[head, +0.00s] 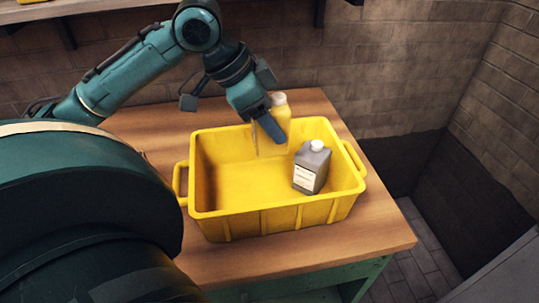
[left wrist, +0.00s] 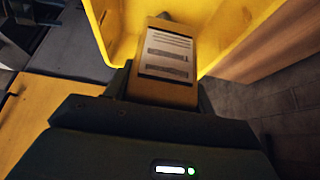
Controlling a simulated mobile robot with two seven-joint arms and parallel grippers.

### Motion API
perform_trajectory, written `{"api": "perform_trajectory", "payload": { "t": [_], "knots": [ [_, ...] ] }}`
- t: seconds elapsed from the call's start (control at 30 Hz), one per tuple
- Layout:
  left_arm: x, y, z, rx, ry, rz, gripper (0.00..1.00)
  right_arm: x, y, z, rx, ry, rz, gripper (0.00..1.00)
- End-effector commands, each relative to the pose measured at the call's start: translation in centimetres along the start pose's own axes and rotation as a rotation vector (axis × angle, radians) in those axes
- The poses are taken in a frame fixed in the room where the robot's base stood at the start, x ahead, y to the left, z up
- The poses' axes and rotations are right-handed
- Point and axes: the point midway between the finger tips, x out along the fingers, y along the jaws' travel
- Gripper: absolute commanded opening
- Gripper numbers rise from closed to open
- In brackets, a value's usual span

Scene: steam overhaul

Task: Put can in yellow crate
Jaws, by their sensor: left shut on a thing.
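The yellow crate (head: 285,214) stands on the wooden table. My left gripper (head: 266,132) is shut on a yellow can (head: 281,114) with a white cap, at the crate's back side. The can looks upright; its lower part is hard to tell from the yellow crate, so I cannot tell whether it touches the crate. In the left wrist view the can (left wrist: 167,60) shows a white label between the fingers, with the crate wall (left wrist: 238,32) behind it. A grey can (head: 311,168) with a white cap and a label stands in the crate's right part. My right gripper is not in view.
The wooden table (head: 385,232) has bare strips around the crate. A brick wall (head: 400,75) rises behind it, and a shelf (head: 75,8) hangs at upper left. The crate's left and middle floor is clear.

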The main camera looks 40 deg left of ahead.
Motion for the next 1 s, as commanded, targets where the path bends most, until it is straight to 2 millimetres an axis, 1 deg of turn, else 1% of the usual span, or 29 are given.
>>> {"api": "perform_trajectory", "payload": {
  "t": [0.03,0.1,0.2,0.3,0.4,0.57,0.8,1.0],
  "knots": [
    [1.8,0.1,1.0,-0.004,-0.001,0.006,0.23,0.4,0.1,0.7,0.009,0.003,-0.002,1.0],
    [3.4,0.1,2.0,-0.004,-0.001,0.005,0.23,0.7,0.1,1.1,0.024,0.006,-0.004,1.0],
    [5.5,0.1,3.2,-0.004,0.0,0.004,0.23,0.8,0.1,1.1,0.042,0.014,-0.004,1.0],
    [7.0,0.1,4.0,-0.004,0.001,0.003,0.23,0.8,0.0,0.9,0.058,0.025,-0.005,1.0],
    [7.8,0.0,4.5,-0.002,0.002,0.0,0.23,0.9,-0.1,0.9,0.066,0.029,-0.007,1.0],
    [8.6,0.0,4.9,-0.002,0.004,-0.001,0.23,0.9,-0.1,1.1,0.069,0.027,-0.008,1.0],
    [11.4,0.0,6.5,-0.003,0.003,0.0,0.23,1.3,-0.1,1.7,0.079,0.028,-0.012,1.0],
    [11.4,-0.1,6.5,-0.001,0.003,-0.002,0.23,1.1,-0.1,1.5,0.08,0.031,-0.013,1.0]
  ]
}}
